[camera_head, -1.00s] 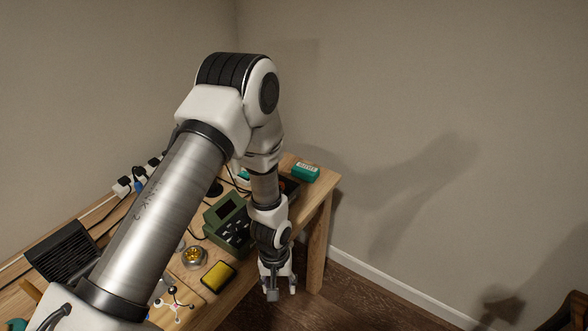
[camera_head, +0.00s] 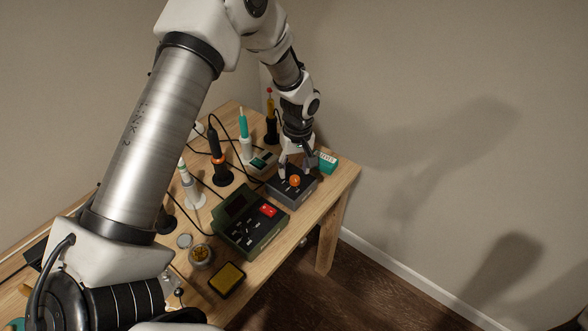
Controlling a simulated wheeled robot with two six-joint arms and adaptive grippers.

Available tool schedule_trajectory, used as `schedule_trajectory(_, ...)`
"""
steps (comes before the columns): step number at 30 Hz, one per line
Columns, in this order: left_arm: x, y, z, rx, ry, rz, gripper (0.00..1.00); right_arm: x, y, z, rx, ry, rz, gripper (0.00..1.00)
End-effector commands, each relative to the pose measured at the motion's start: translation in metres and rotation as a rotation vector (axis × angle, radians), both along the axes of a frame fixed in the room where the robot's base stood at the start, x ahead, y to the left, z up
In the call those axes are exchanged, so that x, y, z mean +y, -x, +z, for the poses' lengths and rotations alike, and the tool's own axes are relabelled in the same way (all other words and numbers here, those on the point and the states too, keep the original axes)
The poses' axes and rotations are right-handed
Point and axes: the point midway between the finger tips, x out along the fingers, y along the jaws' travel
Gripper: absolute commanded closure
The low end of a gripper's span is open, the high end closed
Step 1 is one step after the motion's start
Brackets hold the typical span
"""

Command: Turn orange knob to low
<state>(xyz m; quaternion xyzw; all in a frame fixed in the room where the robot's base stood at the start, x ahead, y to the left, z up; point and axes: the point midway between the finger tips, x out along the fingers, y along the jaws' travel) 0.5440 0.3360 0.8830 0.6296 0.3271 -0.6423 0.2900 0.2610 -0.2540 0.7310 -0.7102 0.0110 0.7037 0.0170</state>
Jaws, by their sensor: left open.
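The orange knob (camera_head: 294,181) sits on top of a dark grey box (camera_head: 297,198) near the right end of the wooden table. The knob's setting is too small to read. My left gripper (camera_head: 296,173) points down just over the back of this box, with its fingers spread. The fingers are close to the knob, and I cannot tell whether they touch it. My right gripper does not show.
A green station with a red switch (camera_head: 267,210) stands to the left of the box. Soldering irons in stands (camera_head: 219,165) and cables are behind it. A teal box (camera_head: 327,162) lies close on the right. A yellow sponge (camera_head: 227,278) lies at the front edge.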

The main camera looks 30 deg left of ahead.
Motion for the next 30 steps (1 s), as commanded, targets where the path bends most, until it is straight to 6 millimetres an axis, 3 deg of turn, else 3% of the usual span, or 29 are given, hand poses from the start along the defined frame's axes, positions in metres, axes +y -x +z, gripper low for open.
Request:
schedule_trajectory(6, 0.001, 0.001, -0.03, -0.001, -0.001, -0.001, 0.45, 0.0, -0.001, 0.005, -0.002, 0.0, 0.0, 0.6)
schedule_trajectory(13, 0.001, 0.001, -0.033, -0.001, 0.0, -0.001, 0.45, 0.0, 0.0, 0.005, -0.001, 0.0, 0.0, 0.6)
schedule_trajectory(14, 0.001, 0.001, -0.033, -0.001, 0.0, -0.001, 0.48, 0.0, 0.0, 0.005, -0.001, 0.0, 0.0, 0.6)
schedule_trajectory(18, 0.001, 0.001, -0.033, -0.001, 0.0, -0.001, 0.98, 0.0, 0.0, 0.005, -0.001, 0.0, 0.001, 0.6)
schedule_trajectory(30, 0.001, 0.001, -0.034, 0.0, -0.001, -0.027, 1.0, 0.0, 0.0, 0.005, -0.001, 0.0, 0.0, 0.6)
